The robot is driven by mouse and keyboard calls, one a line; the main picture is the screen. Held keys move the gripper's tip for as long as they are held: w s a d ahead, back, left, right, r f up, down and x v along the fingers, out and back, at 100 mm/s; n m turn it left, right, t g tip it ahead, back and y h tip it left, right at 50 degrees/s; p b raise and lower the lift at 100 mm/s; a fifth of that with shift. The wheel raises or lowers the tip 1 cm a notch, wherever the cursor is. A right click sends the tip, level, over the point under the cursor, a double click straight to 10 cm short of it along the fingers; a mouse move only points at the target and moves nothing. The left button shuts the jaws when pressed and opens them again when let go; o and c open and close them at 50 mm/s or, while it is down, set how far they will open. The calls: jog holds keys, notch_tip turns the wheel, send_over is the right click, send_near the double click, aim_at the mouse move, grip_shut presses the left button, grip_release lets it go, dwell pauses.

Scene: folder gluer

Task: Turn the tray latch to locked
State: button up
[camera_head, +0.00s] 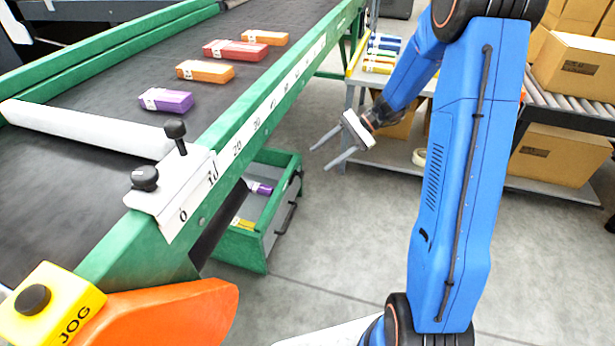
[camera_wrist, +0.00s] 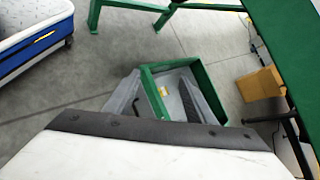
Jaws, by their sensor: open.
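The green tray (camera_head: 240,250) sits low under the near side of the conveyor, with a grey front panel. A dark handle-like part (camera_head: 286,217) is on that front; I cannot tell whether it is the latch or how it is turned. Small purple and yellow boxes lie inside the tray. My gripper (camera_head: 318,158) is open and empty, in the air to the right of the tray and higher than it. In the wrist view the tray (camera_wrist: 205,70) shows beyond the grey fingers, which hide part of it.
The conveyor belt (camera_head: 90,70) carries a purple box (camera_head: 166,100) and several orange and red boxes. A white bracket (camera_head: 172,190) with black knobs is on its rail. A yellow jog box (camera_head: 50,305) is at lower left. Cartons (camera_head: 575,68) stand right. Floor beside the tray is clear.

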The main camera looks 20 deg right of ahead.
jog(key=w+d+f+m+t+y, duration=0.2)
jog(key=w+d+f+m, duration=0.1)
jog(key=w+f, duration=0.35)
jog(key=w+d+f+m+t+y, duration=0.25)
jog(key=w+d+f, duration=0.2)
jog(key=f, duration=0.35)
jog(key=m+t, duration=0.6)
jog(key=m, duration=0.2)
send_near(303, 174)
jog(key=shift+h, duration=0.25)
jog(key=x, duration=0.8)
jog(key=shift+r, duration=0.1)
jog(key=shift+c, duration=0.6)
jog(key=shift+s, duration=0.1)
grip_shut()
